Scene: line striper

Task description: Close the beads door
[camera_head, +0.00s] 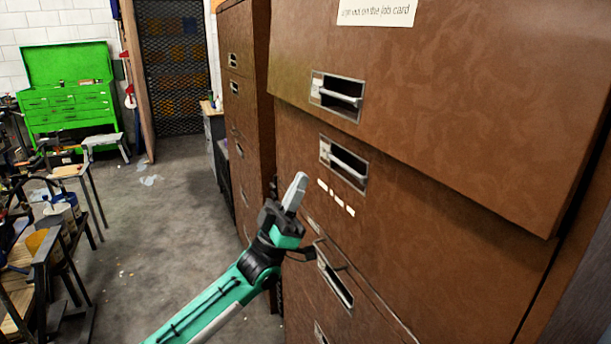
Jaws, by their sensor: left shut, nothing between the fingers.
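A tall brown cabinet with stacked fronts fills the right side. Its upper front (450,110) has a metal handle (340,95) and stands out past the front below it, with its lower right corner overhanging. The front below (430,230) has a similar handle (344,163) and several small white strips. No readable label tells which front is the beads door. My left gripper (296,190) is shut and empty, its fingers pointing up, in front of the cabinet, left of the second handle. I cannot tell whether it touches the cabinet. My right gripper is out of view.
Another brown cabinet (240,70) stands behind to the left. A lower front with a handle (335,281) is beside my left wrist. A green tool chest (70,100) stands at the back left. Cluttered benches (40,260) line the left edge. The grey floor (150,225) between is mostly clear.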

